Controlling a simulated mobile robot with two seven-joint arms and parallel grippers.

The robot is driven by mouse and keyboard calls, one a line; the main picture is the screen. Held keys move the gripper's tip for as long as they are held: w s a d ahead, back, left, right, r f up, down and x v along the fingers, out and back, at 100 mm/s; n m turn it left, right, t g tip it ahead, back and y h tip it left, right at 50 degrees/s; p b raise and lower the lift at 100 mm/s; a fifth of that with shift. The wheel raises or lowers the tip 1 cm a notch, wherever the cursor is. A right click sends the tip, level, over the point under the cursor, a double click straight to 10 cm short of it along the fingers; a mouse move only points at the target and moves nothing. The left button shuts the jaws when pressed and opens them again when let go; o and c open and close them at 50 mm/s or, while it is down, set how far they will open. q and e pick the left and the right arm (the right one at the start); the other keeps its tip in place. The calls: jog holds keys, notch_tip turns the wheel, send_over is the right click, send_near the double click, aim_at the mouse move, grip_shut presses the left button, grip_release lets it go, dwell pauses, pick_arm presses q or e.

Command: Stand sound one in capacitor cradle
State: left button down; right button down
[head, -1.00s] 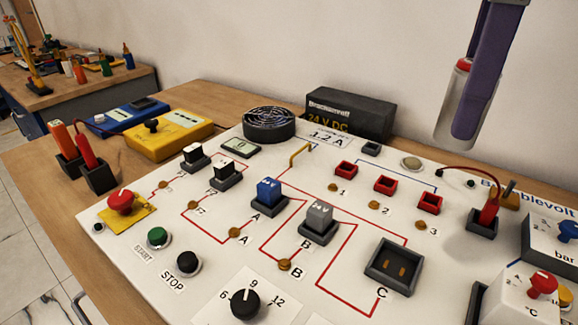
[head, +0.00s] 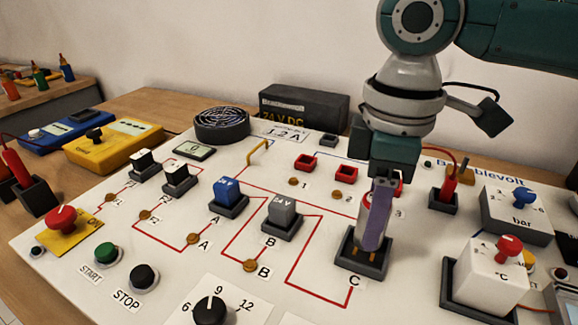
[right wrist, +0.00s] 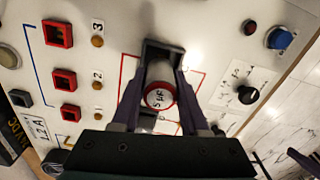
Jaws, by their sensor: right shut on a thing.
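The capacitor (head: 365,205) is a silver can with a red rim, upright or nearly so between the purple fingers of my right gripper (head: 376,215). In the right wrist view, my right gripper (right wrist: 160,98) is shut on the can, whose white top (right wrist: 159,96) has dark lettering and a red rim. The dark square capacitor cradle (head: 378,268), marked C, is right below the fingers. Gold contacts show at its front. It also shows in the right wrist view (right wrist: 164,45). The fingers hide the can's lower end, so I cannot tell whether it touches the cradle floor. My left gripper is not in view.
Grey block B (head: 281,216) and blue block A (head: 228,194) stand left of the cradle. A white gauge block with a red knob (head: 490,275) and the red probe holder (head: 447,200) stand to the right. Red sockets (head: 306,163) lie behind.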

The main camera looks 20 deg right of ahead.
jog(key=shift+f, duration=1.15)
jog(key=shift+f, duration=0.1)
jog(key=shift+c, duration=2.1)
grip_release()
